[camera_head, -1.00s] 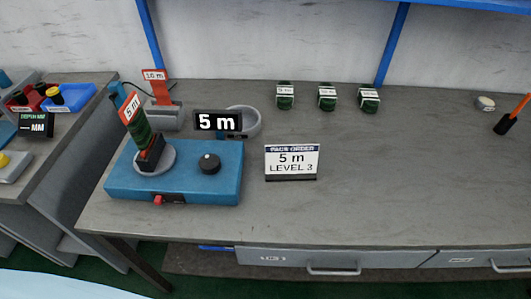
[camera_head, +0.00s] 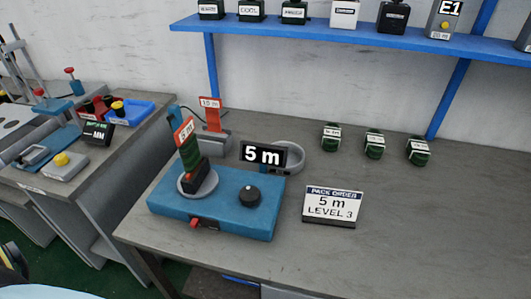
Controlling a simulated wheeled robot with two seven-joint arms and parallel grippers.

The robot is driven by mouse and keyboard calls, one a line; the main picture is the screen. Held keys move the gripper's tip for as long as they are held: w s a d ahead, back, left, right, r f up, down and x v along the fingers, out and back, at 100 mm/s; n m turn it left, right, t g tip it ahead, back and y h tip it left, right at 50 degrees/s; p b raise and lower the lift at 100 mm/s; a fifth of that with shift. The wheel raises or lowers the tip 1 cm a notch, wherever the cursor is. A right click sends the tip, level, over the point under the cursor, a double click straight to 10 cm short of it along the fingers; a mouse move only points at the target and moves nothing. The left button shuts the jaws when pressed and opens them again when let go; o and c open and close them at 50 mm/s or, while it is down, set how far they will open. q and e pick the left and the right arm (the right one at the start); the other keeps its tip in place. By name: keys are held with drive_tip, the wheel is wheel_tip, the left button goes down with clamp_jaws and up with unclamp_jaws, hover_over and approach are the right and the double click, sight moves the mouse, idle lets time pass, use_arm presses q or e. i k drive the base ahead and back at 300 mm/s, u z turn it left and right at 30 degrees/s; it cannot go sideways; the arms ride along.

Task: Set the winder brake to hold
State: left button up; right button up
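The winder is a blue box (camera_head: 222,218) on the grey bench. A grey round plate (camera_head: 197,183) on its left carries a black block with a green upright piece and a red-and-white "5 m" tag (camera_head: 183,131). A black round knob (camera_head: 249,195) sits on the right of its top. A small red lever (camera_head: 195,223) sticks out at the left end of a dark slot on the front face. No readable brake label shows, so I cannot tell which control is the brake. Neither of my grippers is in view.
A black "5 m" sign (camera_head: 263,153) and a grey ring (camera_head: 290,158) stand behind the winder. A "PACK ORDER 5 m LEVEL 3" card (camera_head: 333,205) stands to its right. Three green-black coils (camera_head: 374,144) sit farther back. The bench (camera_head: 430,230) is clear at front right. A blue shelf (camera_head: 350,42) hangs above.

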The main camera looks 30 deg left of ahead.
sight(194, 223)
drive_tip(key=u, duration=1)
drive_tip(key=k, duration=0.35)
drive_tip(key=u, duration=0.55)
drive_tip(key=i, duration=0.75)
drive_tip(key=z, duration=0.45)
